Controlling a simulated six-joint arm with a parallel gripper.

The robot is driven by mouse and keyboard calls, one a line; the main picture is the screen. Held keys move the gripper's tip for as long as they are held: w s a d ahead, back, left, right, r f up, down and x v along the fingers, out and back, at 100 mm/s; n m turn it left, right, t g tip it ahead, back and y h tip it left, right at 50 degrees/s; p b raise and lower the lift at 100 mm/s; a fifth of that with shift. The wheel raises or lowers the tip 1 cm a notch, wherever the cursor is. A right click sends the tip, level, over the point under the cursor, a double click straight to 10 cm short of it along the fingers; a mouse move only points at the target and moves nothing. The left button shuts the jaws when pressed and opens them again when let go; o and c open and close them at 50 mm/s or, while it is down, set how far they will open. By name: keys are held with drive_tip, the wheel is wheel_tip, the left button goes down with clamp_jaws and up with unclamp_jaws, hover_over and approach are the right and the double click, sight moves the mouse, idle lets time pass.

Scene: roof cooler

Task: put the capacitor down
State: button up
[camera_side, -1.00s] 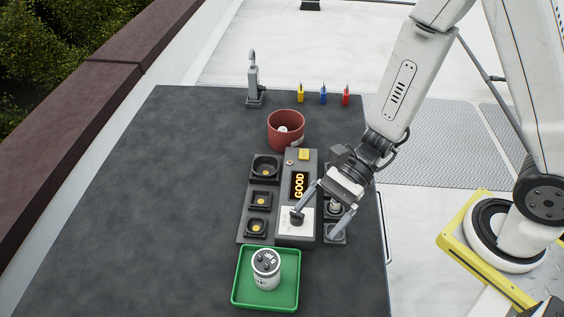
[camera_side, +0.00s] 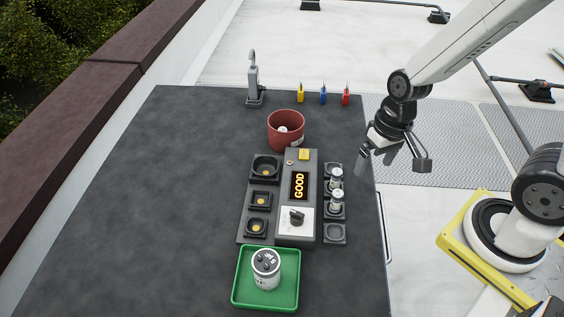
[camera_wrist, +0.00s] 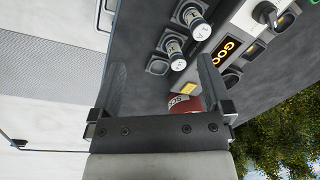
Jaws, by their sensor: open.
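A large silver capacitor (camera_side: 266,268) stands upright in the green tray (camera_side: 238,290). Two small silver capacitors, an upper one (camera_side: 336,178) and a lower one (camera_side: 337,199), stand in the dark holders right of the tester. They also show in the wrist view, one nearer the top (camera_wrist: 197,27) and one below it (camera_wrist: 175,50). My gripper (camera_side: 392,165) is open and empty, off the right edge of the table, up and right of the small capacitors. Its spread fingers also show in the wrist view (camera_wrist: 163,88) with nothing between them.
The tester (camera_side: 297,230) has a knob and a display reading GOOD. Three dark sockets line its left side; the bottom right holder (camera_side: 335,234) is empty. A red bin (camera_side: 286,133) holds a pale object. A grey clamp-like stand (camera_side: 254,88) and coloured probes (camera_side: 323,97) stand behind. The left tabletop is clear.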

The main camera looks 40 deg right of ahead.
drive_tip(key=w+d+r+n+t, duration=0.1)
drive_tip(key=w+d+r+n+t+h, duration=0.1)
drive_tip(key=shift+w+d+r+n, duration=0.15)
drive_tip(key=shift+w+d+n, duration=0.15)
idle(1.1)
